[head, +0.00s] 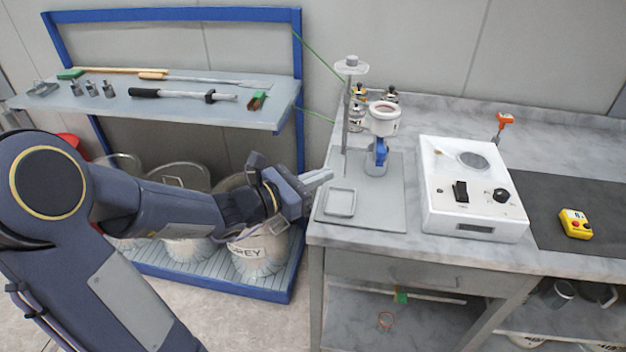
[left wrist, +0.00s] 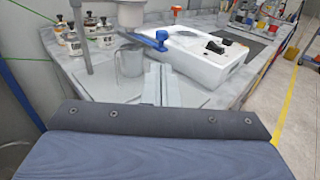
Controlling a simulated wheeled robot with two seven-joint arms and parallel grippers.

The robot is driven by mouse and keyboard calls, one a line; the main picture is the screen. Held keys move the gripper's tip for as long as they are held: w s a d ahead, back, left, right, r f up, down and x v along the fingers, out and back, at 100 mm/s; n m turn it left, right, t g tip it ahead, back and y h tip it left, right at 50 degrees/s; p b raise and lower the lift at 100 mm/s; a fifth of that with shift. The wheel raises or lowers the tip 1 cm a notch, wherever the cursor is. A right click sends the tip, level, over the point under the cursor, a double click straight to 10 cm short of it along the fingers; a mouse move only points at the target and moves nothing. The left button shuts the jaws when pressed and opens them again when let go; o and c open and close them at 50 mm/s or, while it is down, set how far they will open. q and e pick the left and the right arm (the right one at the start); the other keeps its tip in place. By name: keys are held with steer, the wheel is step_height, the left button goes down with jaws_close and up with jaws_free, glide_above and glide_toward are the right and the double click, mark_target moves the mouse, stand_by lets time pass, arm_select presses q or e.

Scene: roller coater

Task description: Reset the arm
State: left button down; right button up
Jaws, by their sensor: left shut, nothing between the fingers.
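My left arm reaches in from the left in the head view. Its gripper (head: 322,176) is shut and empty, held over the left front edge of the marble-topped bench (head: 330,232), beside a small square tray (head: 341,202). In the left wrist view the closed fingers (left wrist: 161,84) point forward at the bench, with a metal cup (left wrist: 130,62) just beyond them to the left. My right gripper is not in view.
A stand with a white funnel-like cup (head: 384,119) and blue valve (head: 381,153) rises behind the gripper. A white control box (head: 472,188) and yellow device (head: 575,223) are to the right. A blue shelf with tools (head: 180,97) and several buckets (head: 258,258) stand left.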

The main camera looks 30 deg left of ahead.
arm_select(q)
steer(key=shift+s+a, duration=0.35)
steer(key=shift+s, duration=0.3)
steer(key=s+d+m+g+h, duration=0.2)
steer(key=s+d+m+g, duration=0.75)
steer(key=s+m, duration=0.6)
steer(key=s+a+f+m+y, duration=0.5)
steer(key=s+a+m+y, duration=0.1)
steer(key=m, duration=0.6)
steer(key=shift+s+f+m+y, duration=0.3)
steer(key=shift+s+m+y, duration=0.05)
steer(key=shift+s+y, duration=0.05)
